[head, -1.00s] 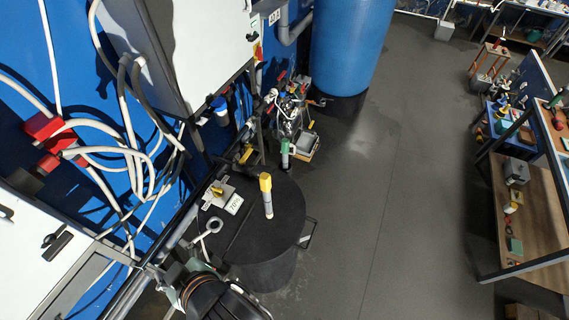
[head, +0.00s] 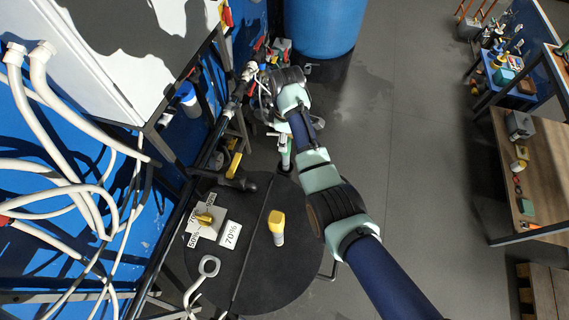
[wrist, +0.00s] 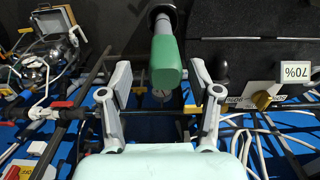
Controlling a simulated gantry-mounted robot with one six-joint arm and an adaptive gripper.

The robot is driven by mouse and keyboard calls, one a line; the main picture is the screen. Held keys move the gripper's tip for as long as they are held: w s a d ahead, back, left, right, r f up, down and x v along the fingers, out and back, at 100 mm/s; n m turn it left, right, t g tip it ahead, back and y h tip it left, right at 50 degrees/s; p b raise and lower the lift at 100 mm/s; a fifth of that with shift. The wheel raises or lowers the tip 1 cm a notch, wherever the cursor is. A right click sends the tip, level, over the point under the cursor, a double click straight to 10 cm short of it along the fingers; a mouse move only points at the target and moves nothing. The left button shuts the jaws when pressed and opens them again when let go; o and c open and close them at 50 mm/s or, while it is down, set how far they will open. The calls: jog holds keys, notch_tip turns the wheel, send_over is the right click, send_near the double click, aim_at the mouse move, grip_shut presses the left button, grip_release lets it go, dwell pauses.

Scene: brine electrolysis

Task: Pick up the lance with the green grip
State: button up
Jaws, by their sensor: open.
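The lance with the green grip (wrist: 165,62) points toward the camera between my gripper's two fingers in the wrist view. Its lower end goes down into a dark round opening at the top of that view. My gripper (wrist: 160,74) is open, with a finger on each side of the green grip and a visible gap to each. I cannot tell how deep the grip sits between them.
A lance with a yellow grip (head: 277,222) stands on the black drum lid (head: 270,285). A 70% sign (head: 231,234) and a yellow valve handle (head: 205,219) are beside it. Pipes and metal fittings crowd the left wall.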

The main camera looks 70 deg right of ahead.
aim_at(284, 156)
jog(key=f, duration=0.5)
jog(key=shift+a+f, duration=0.15)
jog(key=shift+a, duration=0.2)
jog(key=shift+f, duration=0.3)
grip_shut()
jog(key=shift+d, duration=0.1)
